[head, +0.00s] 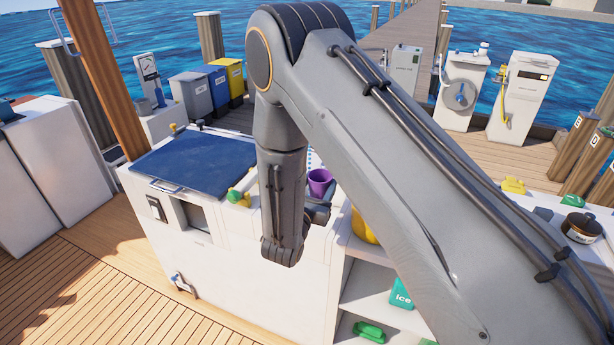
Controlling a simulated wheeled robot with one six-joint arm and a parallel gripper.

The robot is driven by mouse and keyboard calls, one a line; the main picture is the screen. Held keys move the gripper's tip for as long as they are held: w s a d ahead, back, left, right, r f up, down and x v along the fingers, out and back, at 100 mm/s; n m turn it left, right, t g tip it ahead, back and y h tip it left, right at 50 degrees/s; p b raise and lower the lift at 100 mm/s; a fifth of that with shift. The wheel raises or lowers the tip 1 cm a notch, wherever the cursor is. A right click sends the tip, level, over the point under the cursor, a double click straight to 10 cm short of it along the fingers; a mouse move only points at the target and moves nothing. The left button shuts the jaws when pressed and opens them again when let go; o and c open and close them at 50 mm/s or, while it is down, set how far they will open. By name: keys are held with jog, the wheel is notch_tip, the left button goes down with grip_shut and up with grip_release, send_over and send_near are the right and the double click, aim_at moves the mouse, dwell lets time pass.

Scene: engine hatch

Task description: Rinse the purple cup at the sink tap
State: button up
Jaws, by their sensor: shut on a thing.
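The purple cup (320,180) shows in the head view just right of my arm's wrist, upright with its opening facing up. My gripper (318,208) is at the cup, below its rim, and is shut on it; the fingers are mostly hidden by my wrist. A short column of blue dots, possibly water drops, shows just above and left of the cup. The tap and the sink basin are hidden behind my arm, so I cannot tell how close the cup is to the spout.
A dark blue hatch lid (205,161) covers the left of the white counter unit. A yellow-green item (238,197) sits on the counter left of my wrist. Open shelves below right hold a green ice container (401,293). Wooden deck lies clear at front left.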

dwell(0.4)
jog(key=s+d+r+p, duration=0.2)
jog(key=s+r+p, duration=0.1)
jog(key=s+r, duration=0.1)
jog(key=shift+s+d+p, duration=0.15)
jog(key=shift+d+p, duration=0.15)
jog(key=shift+d, duration=0.05)
dwell(0.8)
